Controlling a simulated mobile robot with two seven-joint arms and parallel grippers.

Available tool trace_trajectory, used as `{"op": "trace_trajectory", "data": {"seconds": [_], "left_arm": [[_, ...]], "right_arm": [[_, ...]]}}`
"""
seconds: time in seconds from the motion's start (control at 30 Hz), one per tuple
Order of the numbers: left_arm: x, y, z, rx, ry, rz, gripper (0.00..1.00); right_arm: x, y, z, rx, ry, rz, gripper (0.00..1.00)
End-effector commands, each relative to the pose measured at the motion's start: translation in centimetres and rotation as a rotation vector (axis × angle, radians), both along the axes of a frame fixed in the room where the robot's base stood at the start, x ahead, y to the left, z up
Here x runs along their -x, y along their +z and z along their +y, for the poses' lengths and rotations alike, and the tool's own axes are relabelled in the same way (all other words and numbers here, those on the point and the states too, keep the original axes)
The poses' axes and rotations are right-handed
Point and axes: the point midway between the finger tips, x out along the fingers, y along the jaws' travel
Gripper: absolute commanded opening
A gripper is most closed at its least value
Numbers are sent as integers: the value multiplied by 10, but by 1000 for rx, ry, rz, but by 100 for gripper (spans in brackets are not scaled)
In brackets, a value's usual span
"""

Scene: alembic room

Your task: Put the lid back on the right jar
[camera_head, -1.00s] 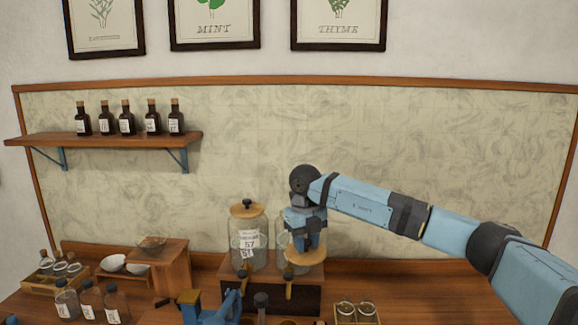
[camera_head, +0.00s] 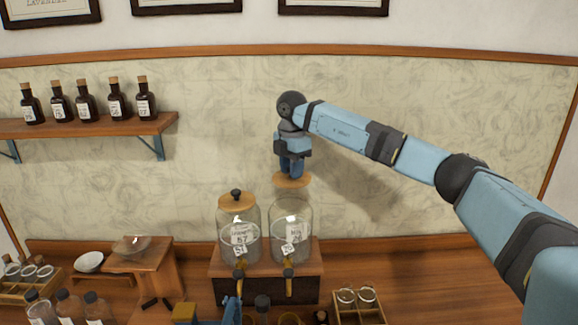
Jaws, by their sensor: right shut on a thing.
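Two glass jars with taps stand side by side on a dark wooden stand. The left jar (camera_head: 238,225) wears a wooden lid with a dark knob (camera_head: 237,199). The right jar (camera_head: 291,222) has an open top and a white label. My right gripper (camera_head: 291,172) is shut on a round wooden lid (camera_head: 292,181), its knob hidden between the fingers. The lid is held roughly level, apart from the jar and just above its mouth in the picture. Of my left arm, no gripper can be made out with certainty.
The wooden stand (camera_head: 225,290) raises the jars on the counter (camera_head: 420,280). A small rack with two glass vessels (camera_head: 357,299) sits front right. A wooden riser with a glass dish (camera_head: 132,244) stands left. A shelf (camera_head: 90,127) holds several dark bottles. The counter farther right is clear.

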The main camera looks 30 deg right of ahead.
Motion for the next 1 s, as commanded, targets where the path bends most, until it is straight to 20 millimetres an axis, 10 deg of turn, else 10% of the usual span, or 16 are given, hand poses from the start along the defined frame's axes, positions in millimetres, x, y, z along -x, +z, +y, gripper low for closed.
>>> {"op": "trace_trajectory", "data": {"seconds": [0.5,1.0], "left_arm": [[-8,-22,-2,4,-4,-16,62],[-7,-24,-1,2,-2,-14,62]], "right_arm": [[0,-49,0,1,2,1,7],[0,-54,0,0,2,0,7]]}}
